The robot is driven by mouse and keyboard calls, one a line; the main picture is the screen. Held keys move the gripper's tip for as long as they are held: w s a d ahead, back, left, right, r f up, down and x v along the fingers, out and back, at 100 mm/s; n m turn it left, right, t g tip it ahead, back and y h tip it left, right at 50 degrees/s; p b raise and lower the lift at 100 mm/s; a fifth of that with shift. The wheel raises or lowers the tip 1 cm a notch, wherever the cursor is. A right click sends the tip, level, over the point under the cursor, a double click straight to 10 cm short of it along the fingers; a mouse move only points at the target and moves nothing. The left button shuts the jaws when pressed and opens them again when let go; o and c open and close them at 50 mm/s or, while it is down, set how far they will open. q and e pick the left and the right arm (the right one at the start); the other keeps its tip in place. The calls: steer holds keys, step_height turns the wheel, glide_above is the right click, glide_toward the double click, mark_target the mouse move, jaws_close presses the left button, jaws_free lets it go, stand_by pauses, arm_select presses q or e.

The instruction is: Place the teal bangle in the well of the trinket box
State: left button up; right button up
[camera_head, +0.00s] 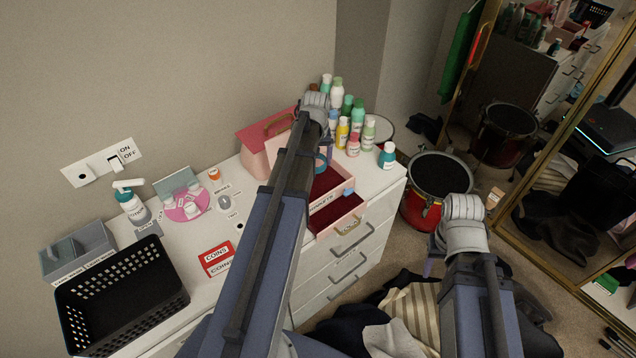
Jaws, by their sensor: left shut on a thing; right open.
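The pink trinket box (256,158) stands on the white dresser, with red-lined trays pulled out at its front. A small part of the teal bangle (321,164) shows beside my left forearm, above the upper red-lined tray (327,181). My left gripper (323,150) is shut on the bangle over the box; my own arm hides most of it. I cannot tell whether the bangle touches the box. My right gripper (428,267) is open and low, in front of the dresser's right side, mostly hidden behind my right wrist.
Several bottles (357,112) crowd the dresser behind and right of the box. A black basket (122,295), a grey bin (78,250), a pump bottle (131,203), a pink dish (187,205) and a red coin card (217,258) lie left. A red drum (433,185) and clothes cover the floor.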

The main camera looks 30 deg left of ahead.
mark_target(316, 186)
arm_select(q)
step_height(316, 186, down, 10)
steer(key=b, duration=0.9)
steer(key=shift+b, duration=0.3)
steer(key=shift+f, duration=0.2)
steer(key=o, duration=1.2)
steer(key=shift+r, duration=0.1)
steer(key=shift+o, duration=0.2)
step_height(316, 186, up, 12)
steer(key=s+p, duration=0.1)
steer(key=p, duration=1.1)
steer(key=shift+s+d+r, duration=0.15)
steer(key=shift+d, duration=0.25)
